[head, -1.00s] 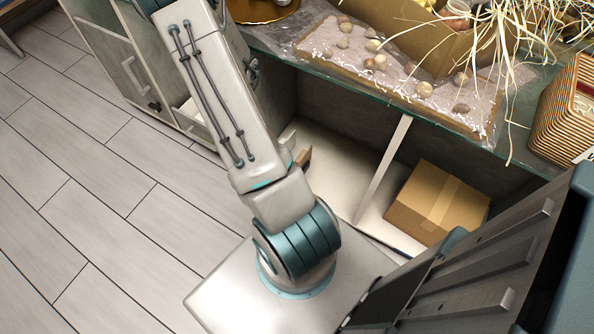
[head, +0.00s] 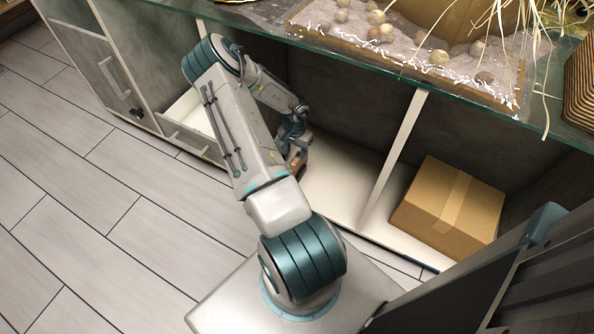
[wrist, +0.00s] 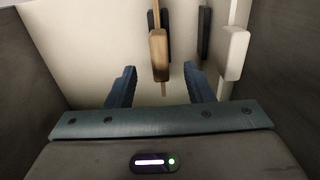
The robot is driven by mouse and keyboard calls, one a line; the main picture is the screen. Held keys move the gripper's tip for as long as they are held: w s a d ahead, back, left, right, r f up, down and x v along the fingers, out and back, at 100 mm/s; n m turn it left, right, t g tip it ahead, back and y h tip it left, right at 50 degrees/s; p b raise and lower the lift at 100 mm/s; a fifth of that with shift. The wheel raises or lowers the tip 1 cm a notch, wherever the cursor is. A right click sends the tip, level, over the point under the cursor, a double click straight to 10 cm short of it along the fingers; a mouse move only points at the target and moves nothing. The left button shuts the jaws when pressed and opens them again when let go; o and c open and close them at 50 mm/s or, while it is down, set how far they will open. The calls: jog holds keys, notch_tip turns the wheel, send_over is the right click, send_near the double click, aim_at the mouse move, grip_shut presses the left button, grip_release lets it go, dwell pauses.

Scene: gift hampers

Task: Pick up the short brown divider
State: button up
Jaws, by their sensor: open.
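In the wrist view a brown wooden divider (wrist: 158,56) stands nearly edge-on between the two blue fingers of my gripper (wrist: 159,70). The fingers are open, with a gap on either side of the divider. In the head view my gripper (head: 294,143) is inside the lower cabinet compartment, and a small brown piece (head: 297,161) shows just below it, mostly hidden by my arm. I cannot tell the divider's full length from these views.
Close by in the wrist view are a black divider (wrist: 204,35) and a white divider (wrist: 235,52). Another dark piece is partly behind the brown one. A cardboard box (head: 450,208) sits in the compartment to the right, past an upright panel (head: 403,145). The glass countertop (head: 400,66) overhangs the compartment.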

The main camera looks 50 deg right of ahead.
aim_at(297, 158)
jog(key=f+b, duration=0.1)
jog(key=f, duration=0.1)
jog(key=f+b, duration=0.1)
jog(key=f, duration=0.2)
jog(key=f+b, duration=0.1)
jog(key=f, duration=0.2)
jog(key=shift+d+f, duration=0.1)
jog(key=shift+d, duration=0.3)
grip_shut()
